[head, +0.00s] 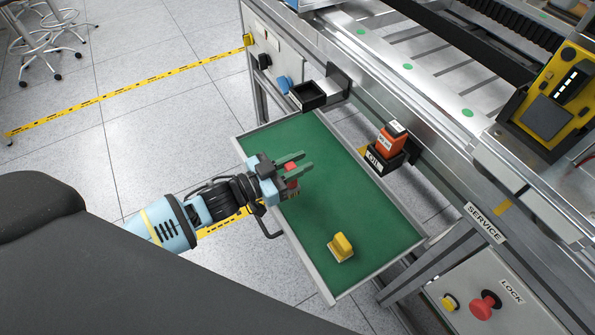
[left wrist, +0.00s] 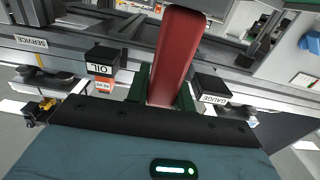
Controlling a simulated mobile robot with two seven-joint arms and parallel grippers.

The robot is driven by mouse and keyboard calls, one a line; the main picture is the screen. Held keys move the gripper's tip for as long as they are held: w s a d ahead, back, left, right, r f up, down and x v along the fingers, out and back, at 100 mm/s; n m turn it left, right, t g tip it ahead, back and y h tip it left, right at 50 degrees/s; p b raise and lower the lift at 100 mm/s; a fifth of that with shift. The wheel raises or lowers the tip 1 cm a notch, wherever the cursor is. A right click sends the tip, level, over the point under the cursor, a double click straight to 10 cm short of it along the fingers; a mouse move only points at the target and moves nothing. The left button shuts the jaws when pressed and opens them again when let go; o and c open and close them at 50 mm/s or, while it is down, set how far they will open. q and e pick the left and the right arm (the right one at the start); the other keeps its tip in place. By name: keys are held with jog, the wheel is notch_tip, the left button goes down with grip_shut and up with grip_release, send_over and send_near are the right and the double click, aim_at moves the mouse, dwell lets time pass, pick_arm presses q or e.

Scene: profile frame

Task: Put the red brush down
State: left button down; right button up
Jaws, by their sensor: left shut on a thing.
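My left gripper (head: 298,166) is over the green-lined tray (head: 318,205), shut on the red brush (head: 291,168). In the head view only a small red part of the brush shows between the green fingers. In the left wrist view its long red body (left wrist: 173,55) rises between the fingers (left wrist: 164,95). My right gripper is not in view.
A yellow block-like tool (head: 342,247) lies near the tray's front end. An orange can (head: 391,140) sits in a black holder marked OIL (head: 378,164). An empty black holder (head: 308,96) is at the tray's back. The tray's middle is clear.

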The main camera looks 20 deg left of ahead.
pick_arm(q)
jog(key=shift+f+b, duration=0.3)
jog(key=shift+f, duration=1.45)
jog(key=shift+f, duration=0.15)
jog(key=c, duration=1.2)
grip_release()
jog(key=v, duration=1.2)
